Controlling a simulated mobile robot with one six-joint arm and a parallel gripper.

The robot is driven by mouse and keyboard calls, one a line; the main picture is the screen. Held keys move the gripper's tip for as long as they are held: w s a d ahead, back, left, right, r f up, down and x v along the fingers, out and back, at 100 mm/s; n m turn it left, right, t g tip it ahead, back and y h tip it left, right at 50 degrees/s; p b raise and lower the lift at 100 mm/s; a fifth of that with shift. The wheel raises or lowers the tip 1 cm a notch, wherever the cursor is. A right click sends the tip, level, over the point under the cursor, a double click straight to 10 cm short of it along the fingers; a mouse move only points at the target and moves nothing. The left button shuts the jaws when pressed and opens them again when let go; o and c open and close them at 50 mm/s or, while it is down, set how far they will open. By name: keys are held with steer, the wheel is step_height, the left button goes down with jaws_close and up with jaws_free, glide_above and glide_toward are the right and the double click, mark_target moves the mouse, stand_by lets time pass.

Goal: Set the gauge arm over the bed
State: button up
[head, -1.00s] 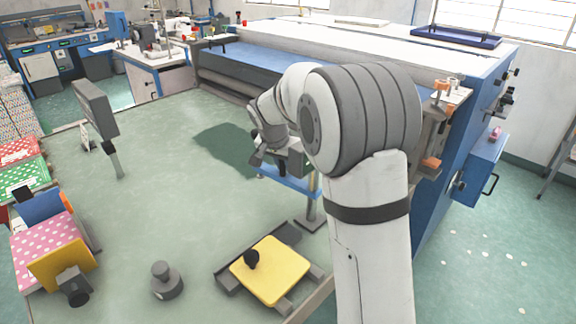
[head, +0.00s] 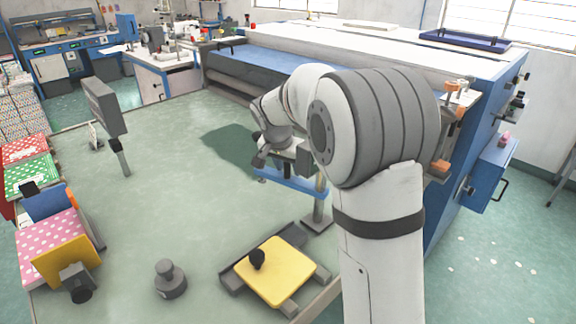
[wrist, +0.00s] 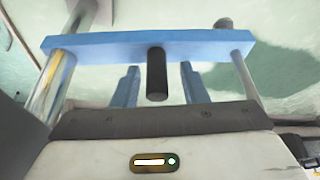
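A blue bar (wrist: 205,43) crosses the top of the wrist view between two metal posts, with a black cylindrical handle (wrist: 157,75) at its middle. I take this bar as the gauge arm. My gripper (wrist: 158,70) has its two blue fingers apart, one on each side of the handle, with visible gaps. In the head view the blue bar (head: 300,184) shows below my gripper, partly hidden by it, with a post on a dark foot. A yellow plate (head: 275,273) with a black knob lies on a grey frame in front; I cannot tell whether it is the bed.
A grey knobbed weight (head: 170,280) stands left of the yellow plate. A grey panel on a post (head: 104,107) rises at the left. Polka-dot stacks (head: 48,245) line the left edge. A large blue-and-white machine (head: 350,50) stands behind. The green table's middle is clear.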

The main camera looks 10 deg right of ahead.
mark_target(283, 180)
steer(key=b+v, duration=0.1)
steer(key=v, duration=0.6)
steer(key=shift+r, duration=0.35)
steer(key=shift+s, duration=0.1)
steer(key=shift+c, duration=0.2)
steer(key=shift+w+d+r, duration=0.15)
steer(key=shift+w, duration=0.15)
steer(key=c, duration=0.3)
steer(key=w+d+g+p, duration=0.1)
steer(key=w+d+g+y+p, duration=0.1)
steer(key=w, duration=0.1)
steer(key=w+d+r+m+p, duration=0.1)
steer(key=w, duration=0.1)
steer(key=shift+w+g+y+p, duration=0.25)
steer(key=shift+g+y+p, duration=0.05)
steer(key=shift+g+p, duration=0.1)
jaws_close()
steer(key=w+d+g+y+p, duration=0.2)
steer(key=w+d+p, duration=0.1)
steer(key=w, duration=0.1)
steer(key=s+a+f+y+p, duration=0.1)
steer(key=s+a+f+p, duration=0.1)
steer(key=f, duration=0.7)
steer(key=shift+s+a+f+g, duration=0.35)
steer(key=shift+s+a, duration=0.35)
steer(key=shift+s, duration=0.65)
